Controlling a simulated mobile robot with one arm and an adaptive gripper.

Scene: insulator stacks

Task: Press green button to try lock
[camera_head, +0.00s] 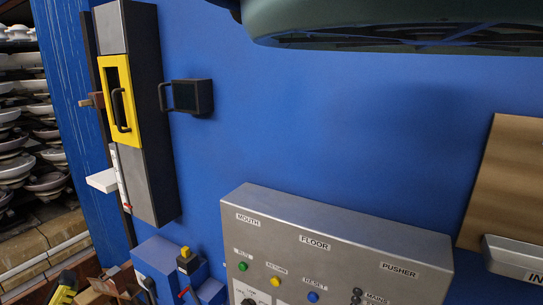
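A green button (243,267) sits at the left of a grey control panel (335,226), under a small label too blurred to read surely. A yellow button (276,282) and a blue button (313,297) are to its right. A tall grey and black lock unit (150,168) with a yellow frame (93,70) and black handle (119,110) is mounted at upper left. I cannot tell whether it is locked. My gripper is not recognisable in this view, and nothing is seen touching the green button.
A small blue box with a yellow-topped switch (184,257) stands left of the panel. A black bracket (190,96) projects from the blue wall (300,130). Stacked insulators (22,110) are at far left. A large dark rounded shape (390,18) covers the top right.

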